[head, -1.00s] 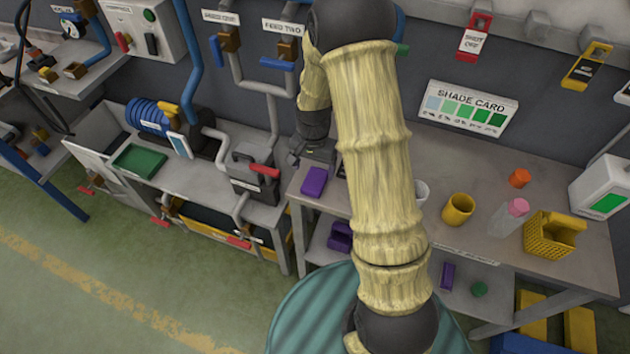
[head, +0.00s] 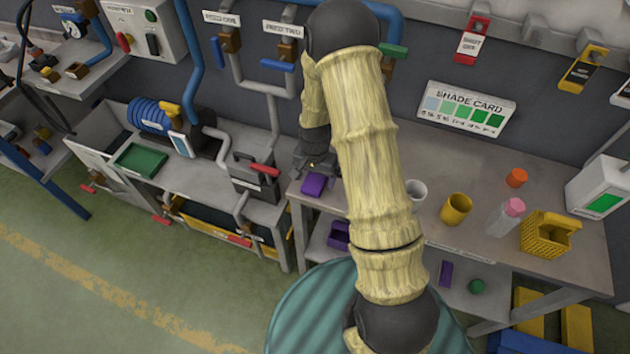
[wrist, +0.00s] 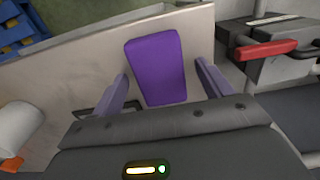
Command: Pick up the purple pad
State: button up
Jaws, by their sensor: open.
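The purple pad (head: 314,184) lies flat on the left end of the workbench top. In the wrist view the pad (wrist: 155,66) sits between and just beyond my gripper's two fingers. My gripper (wrist: 163,92) is open, with one finger on each side of the pad's near end and a gap on both sides. In the head view my gripper (head: 314,168) is low over the bench at the pad's far side, partly hidden behind my arm. I cannot tell whether the fingers are at the pad's height.
On the bench stand a white cup (head: 416,192), a yellow cup (head: 456,209), a pink-capped bottle (head: 506,217) and a yellow basket (head: 549,236). A grey box with a red handle (head: 255,172) is left of the pad. Purple and green items lie on the lower shelf.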

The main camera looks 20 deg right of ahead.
aim_at(315, 180)
jog(key=c, duration=1.1)
jog(key=shift+o, duration=0.2)
notch_tip(315, 180, up, 10)
jog(key=b, duration=0.1)
jog(key=shift+b, duration=0.4)
jog(key=o, duration=0.4)
jog(key=c, duration=0.3)
jog(key=shift+s, duration=0.1)
